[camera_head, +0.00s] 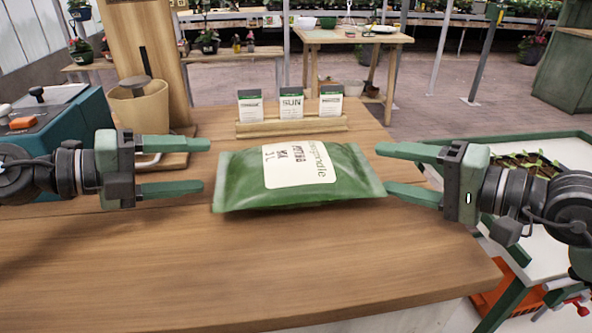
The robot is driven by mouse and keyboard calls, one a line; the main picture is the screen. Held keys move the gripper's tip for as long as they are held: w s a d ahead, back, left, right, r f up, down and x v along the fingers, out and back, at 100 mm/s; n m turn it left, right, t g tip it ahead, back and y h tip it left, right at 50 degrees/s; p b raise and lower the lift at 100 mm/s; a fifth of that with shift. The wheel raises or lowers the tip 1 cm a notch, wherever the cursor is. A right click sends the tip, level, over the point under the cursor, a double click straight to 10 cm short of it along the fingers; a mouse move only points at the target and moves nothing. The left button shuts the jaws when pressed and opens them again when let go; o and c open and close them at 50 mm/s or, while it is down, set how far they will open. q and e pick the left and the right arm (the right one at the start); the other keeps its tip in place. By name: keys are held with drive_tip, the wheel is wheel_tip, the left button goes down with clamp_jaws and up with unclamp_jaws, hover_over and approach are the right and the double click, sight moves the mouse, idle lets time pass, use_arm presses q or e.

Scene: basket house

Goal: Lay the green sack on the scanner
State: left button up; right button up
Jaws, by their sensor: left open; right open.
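The green sack (235,185) with a white printed label appears to lie flat on the wooden counter, between my two grippers. My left gripper (207,167) is open, its fingertips pointing right, just short of the sack's left end. My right gripper (380,169) is open, its fingertips pointing left, at the sack's right end. Whether the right fingertips touch the sack I cannot tell. Neither gripper is closed on it. I cannot identify a scanner for certain; a teal machine (60,135) with an orange part stands at the left, partly behind my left arm.
A wooden rack (290,127) with three seed packets stands behind the sack. A wooden stand (150,55) with a tan pot (140,108) is at the back left. A seedling tray (525,165) is beyond the right edge. The front of the wooden counter (230,275) is clear.

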sight(243, 158)
use_arm(q)
drive_tip(key=x, duration=0.7)
use_arm(e)
drive_tip(key=x, duration=0.7)
use_arm(q)
clamp_jaws()
use_arm(e)
clamp_jaws()
